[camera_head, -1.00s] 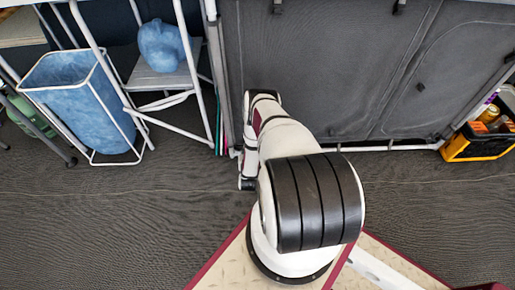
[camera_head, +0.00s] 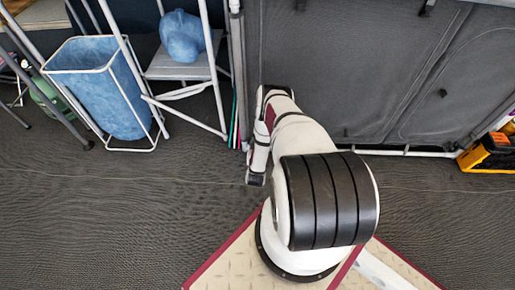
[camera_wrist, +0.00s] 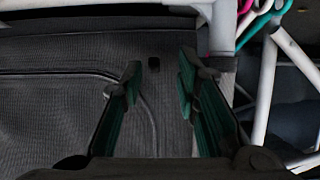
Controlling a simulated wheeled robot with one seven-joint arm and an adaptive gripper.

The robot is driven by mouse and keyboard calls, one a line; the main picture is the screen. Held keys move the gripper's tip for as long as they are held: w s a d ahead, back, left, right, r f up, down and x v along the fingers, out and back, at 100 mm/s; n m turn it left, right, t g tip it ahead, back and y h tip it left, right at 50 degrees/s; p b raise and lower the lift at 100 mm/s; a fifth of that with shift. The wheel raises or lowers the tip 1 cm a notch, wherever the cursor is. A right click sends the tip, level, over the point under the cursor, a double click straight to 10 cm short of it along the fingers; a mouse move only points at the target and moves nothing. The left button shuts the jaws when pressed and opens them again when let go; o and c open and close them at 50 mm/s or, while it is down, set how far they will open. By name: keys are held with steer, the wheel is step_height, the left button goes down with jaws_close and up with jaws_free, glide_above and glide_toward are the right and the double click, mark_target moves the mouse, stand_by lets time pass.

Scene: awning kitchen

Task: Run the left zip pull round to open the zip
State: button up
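The grey fabric front of the cabinet (camera_head: 350,60) fills the upper right of the head view. It has curved zip lines, a small dark tab (camera_head: 443,93) at the right and dark tabs near its top edge. In the wrist view the grey fabric (camera_wrist: 60,100) lies ahead, with a dark zip line curving down it. A small black tab (camera_wrist: 154,64) shows on the fabric between and beyond my fingertips. I cannot tell for certain whether it is the left zip pull. My gripper (camera_wrist: 158,80) is open and empty, its teal-padded fingers apart. In the head view my arm hides it.
White frame tubes (camera_wrist: 265,90) stand close at the right of my gripper. A blue laundry hamper (camera_head: 105,90) and a grey step stool (camera_head: 185,68) with a blue object (camera_head: 182,36) stand left of the cabinet. A yellow-black crate (camera_head: 487,155) is at the right.

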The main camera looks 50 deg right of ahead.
steer(key=v, duration=1.1)
steer(key=shift+a+r, duration=0.2)
steer(key=shift+a, duration=0.2)
steer(key=shift+s, duration=0.15)
steer(key=b+x, duration=0.2)
steer(key=x, duration=1)
steer(key=shift+d+b, duration=0.35)
steer(key=shift+d, duration=0.25)
jaws_close()
